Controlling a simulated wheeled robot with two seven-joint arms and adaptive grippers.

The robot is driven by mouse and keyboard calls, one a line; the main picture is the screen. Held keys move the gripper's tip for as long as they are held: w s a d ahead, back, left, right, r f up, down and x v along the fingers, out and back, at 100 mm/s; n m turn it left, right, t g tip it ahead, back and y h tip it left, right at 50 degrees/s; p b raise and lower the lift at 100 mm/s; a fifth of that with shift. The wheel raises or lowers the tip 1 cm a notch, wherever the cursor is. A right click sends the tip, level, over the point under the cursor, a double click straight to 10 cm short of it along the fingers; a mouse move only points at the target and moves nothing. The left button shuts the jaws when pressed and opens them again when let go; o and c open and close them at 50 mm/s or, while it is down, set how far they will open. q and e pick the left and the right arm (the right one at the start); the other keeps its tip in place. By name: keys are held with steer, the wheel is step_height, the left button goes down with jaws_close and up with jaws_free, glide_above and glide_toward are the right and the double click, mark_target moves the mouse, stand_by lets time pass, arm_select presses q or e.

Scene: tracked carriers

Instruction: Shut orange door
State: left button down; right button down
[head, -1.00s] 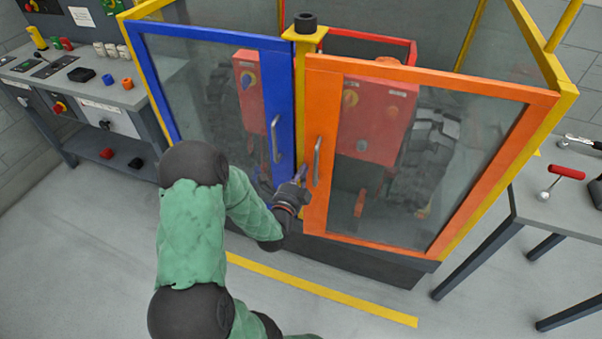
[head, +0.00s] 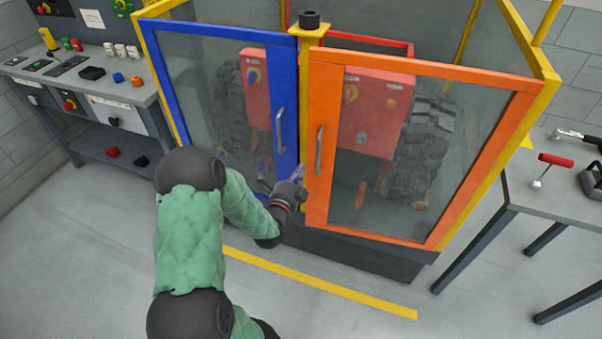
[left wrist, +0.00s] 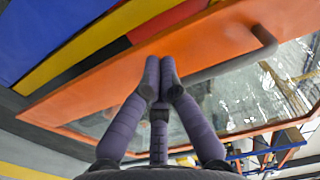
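The orange door (head: 317,185) has a clear pane and a grey bar handle (head: 319,152) near its left edge. It stands at the right half of the yellow-framed enclosure. In the left wrist view, a dark and red strip shows between the yellow post (left wrist: 110,38) and the orange door (left wrist: 65,100), so it looks slightly ajar. My left gripper (head: 298,172) is in front of the door's left edge, below the handle. In the left wrist view its purple fingers (left wrist: 161,78) meet at the tips, against or just before the orange frame beside the handle; contact is unclear. My right gripper is not in view.
The blue door (head: 284,110) with its own handle is left of the yellow post. A workbench (head: 140,95) with buttons stands at left. A grey table (head: 530,195) with tools stands at right. The floor (head: 90,250) is clear, with a yellow line (head: 320,283).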

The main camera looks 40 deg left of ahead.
arm_select(q)
steer(key=s+a+p, duration=0.2)
steer(key=s+a, duration=0.4)
steer(key=a, duration=0.1)
steer(key=n+g+p, duration=0.1)
steer(key=g+p, duration=0.3)
steer(key=p, duration=0.5)
glide_toward(311, 155)
steer(key=b+x, duration=0.1)
steer(key=x, duration=0.1)
steer(key=b+x, duration=0.2)
steer(key=x, duration=0.1)
steer(key=shift+w+f+b, duration=0.1)
steer(key=shift+f+b, duration=0.2)
steer(key=shift+f, duration=0.15)
steer(key=shift+w+a+r, duration=0.1)
steer(key=shift+w+a, duration=0.2)
steer(key=shift+w, duration=0.25)
